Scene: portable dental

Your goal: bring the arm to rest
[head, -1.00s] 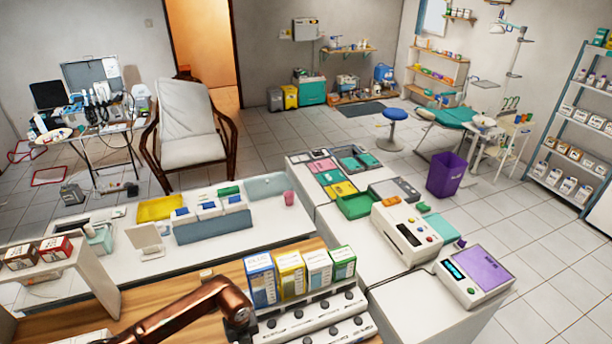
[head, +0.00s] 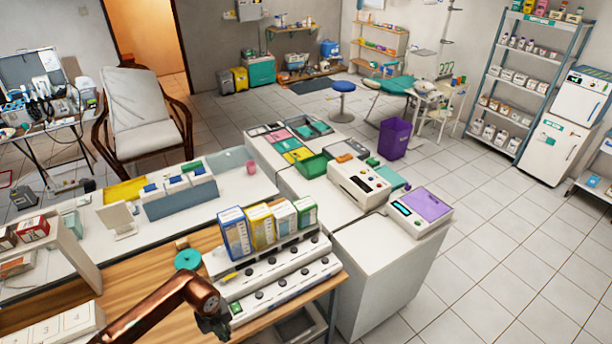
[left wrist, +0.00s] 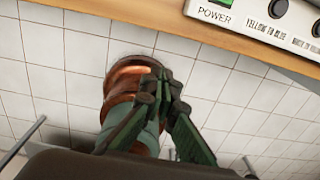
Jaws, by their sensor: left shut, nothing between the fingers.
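My left arm, copper-coloured, comes in at the lower left of the head view. Its dark gripper (head: 216,328) hangs at the bottom edge, in front of the white control panels; its fingertips are hard to make out there. In the left wrist view the green fingers (left wrist: 171,90) meet at the tips and hold nothing. Below them is tiled floor. The wooden table edge (left wrist: 165,22) and a white panel with a green POWER switch (left wrist: 213,16) lie across the top of that view. My right gripper is not in view.
A teal round item (head: 188,259) lies on the wooden table near my arm. Blue, yellow, white and green boxes (head: 236,233) stand behind the white panels (head: 283,290). A white counter with a purple-topped device (head: 421,212) is to the right. Tiled floor (head: 480,270) is open at far right.

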